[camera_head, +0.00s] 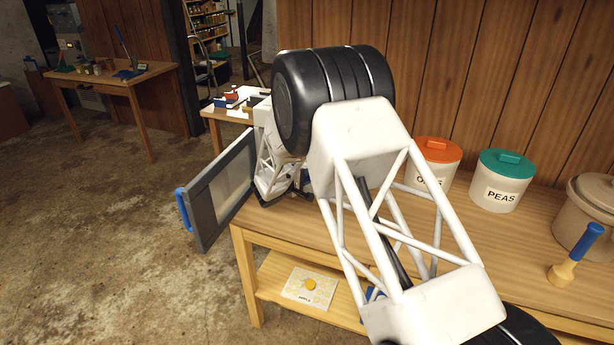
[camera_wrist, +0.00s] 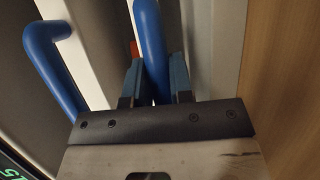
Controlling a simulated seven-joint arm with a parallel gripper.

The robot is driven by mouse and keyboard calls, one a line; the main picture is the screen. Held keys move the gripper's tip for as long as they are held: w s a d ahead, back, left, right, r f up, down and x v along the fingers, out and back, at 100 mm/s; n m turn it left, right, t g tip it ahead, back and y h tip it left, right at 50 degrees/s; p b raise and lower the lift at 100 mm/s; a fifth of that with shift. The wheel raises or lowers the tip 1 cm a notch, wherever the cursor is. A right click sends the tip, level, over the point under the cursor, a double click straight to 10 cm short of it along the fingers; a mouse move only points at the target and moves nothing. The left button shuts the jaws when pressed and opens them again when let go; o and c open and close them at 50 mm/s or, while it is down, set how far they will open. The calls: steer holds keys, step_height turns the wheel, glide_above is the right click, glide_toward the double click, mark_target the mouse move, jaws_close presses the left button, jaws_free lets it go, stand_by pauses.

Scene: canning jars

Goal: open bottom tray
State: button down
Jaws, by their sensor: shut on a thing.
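In the wrist view my gripper (camera_wrist: 156,77) has its two fingers closed on either side of a blue bar handle (camera_wrist: 149,35). A second blue, bent handle (camera_wrist: 50,55) stands to the left, apart from the fingers. Pale and grey panels lie behind both handles. Which tray the gripped handle belongs to cannot be told from this close view. In the head view a grey door (camera_head: 219,191) with a blue handle (camera_head: 183,209) stands swung out at the bench's left end.
The wooden bench (camera_head: 525,255) carries an orange-lidded crock (camera_head: 436,152), a green-lidded PEAS crock (camera_head: 499,196), a beige pot (camera_head: 589,212) and a blue-handled tool (camera_head: 574,255). A card (camera_head: 311,286) lies on the lower shelf. Open floor lies left of the door.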

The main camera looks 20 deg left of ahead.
steer(key=s, duration=2.5)
steer(key=c, duration=1)
jaws_free()
steer(key=shift+s+a, duration=0.1)
steer(key=shift+v, duration=3.75)
